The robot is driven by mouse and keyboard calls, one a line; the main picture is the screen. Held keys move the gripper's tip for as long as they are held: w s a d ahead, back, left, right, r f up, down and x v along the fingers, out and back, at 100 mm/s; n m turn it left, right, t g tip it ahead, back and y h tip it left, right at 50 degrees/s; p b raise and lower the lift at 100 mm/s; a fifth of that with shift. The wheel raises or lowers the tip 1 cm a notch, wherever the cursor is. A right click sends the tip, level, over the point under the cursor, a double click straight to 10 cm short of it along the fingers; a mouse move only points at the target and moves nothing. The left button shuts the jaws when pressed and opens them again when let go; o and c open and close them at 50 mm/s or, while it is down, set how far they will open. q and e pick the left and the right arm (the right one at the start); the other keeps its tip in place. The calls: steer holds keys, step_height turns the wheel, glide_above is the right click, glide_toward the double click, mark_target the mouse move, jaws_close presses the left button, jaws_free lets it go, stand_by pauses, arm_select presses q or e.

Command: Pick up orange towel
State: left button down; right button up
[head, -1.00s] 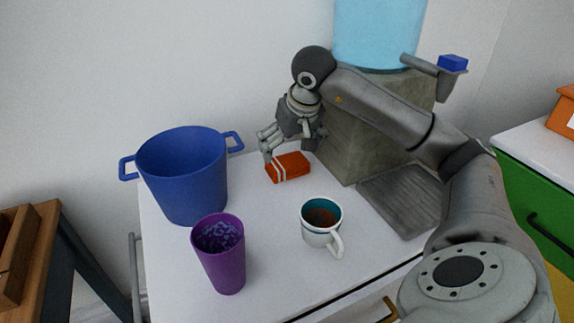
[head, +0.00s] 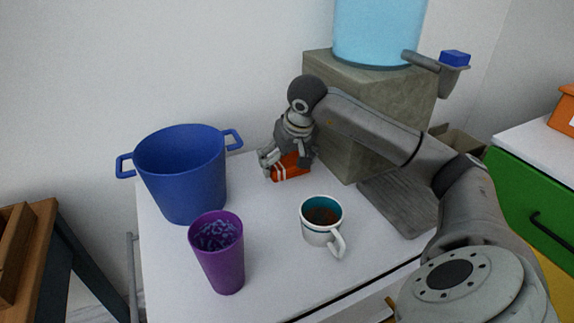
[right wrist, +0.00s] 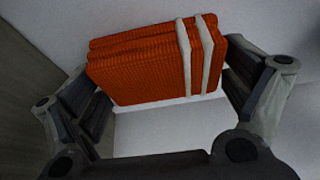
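The orange towel (head: 290,170) is a small folded block with white stripes, lying on the white table behind the mug. In the right wrist view the towel (right wrist: 140,68) spans the space between the fingers, its white stripes toward the right. My right gripper (head: 285,162) has come down over the towel from above, with its fingers spread on either side. In the right wrist view the right gripper (right wrist: 172,100) is open; whether the fingers touch the towel I cannot tell. My left gripper is not in view.
A blue pot (head: 182,175) stands left of the towel, a purple cup (head: 220,262) in front of it. A white mug (head: 318,232) with teal inside stands nearer. A stone-grey water dispenser (head: 345,125) is close on the right. The white wall is behind.

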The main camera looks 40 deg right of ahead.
steer(key=c, duration=0.5)
steer(key=shift+o, duration=0.2)
steer(key=shift+r, duration=0.2)
